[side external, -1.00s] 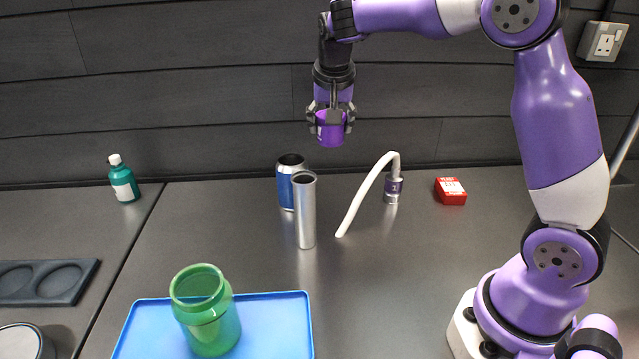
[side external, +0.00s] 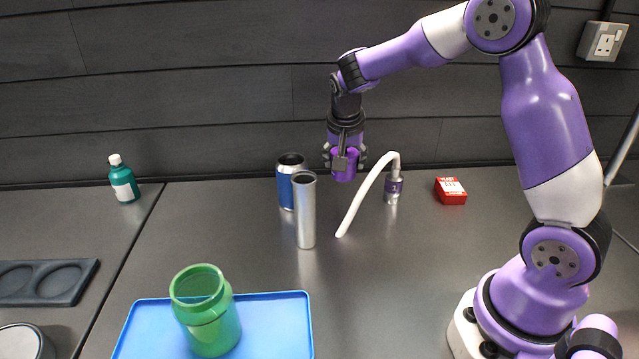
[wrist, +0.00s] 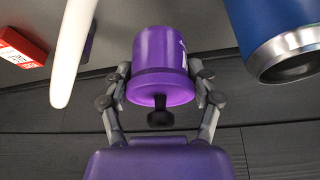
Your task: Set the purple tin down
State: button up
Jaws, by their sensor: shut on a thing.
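The purple tin (side external: 343,165) hangs in the air between the fingers of my gripper (side external: 345,160), in front of the back wall. In the wrist view the purple tin (wrist: 161,62) sits between both fingers of my gripper (wrist: 160,92), which touch its sides. The end nearest the wrist camera shows a purple disc with a black knob-like part. Some white marking shows at the tin's right edge. In the side view the tin is above the dark worktop (side external: 400,290), and the fingers partly hide it.
A blue can (side external: 287,185) and a silver cylinder (side external: 305,212) stand just left of my gripper. A white curved tube (side external: 362,195) on a purple-and-silver fitting (side external: 394,188) is close at right. A red box (side external: 451,191) lies further right. A green jar (side external: 207,312) stands on a blue tray (side external: 275,325).

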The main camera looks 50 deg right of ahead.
notch_tip(320, 180, down, 7)
jog(key=shift+r, duration=0.2)
jog(key=shift+f, duration=0.15)
jog(key=o, duration=1.4)
jog(key=shift+o, duration=0.2)
jog(key=v, duration=1.4)
jog(key=s+a+r+n+t+y, duration=0.1)
jog(key=s+a+n+y, duration=0.1)
jog(key=s+a+n, duration=0.2)
jog(key=s+a+r+n+t+y, duration=0.1)
jog(key=s+a+r+n+t, duration=0.1)
jog(key=s+a+n, duration=0.2)
jog(key=s+n, duration=0.3)
jog(key=s, duration=0.3)
jog(key=shift+s+a+y, duration=0.15)
jog(key=shift+a+y, duration=0.2)
jog(key=shift+y, duration=0.05)
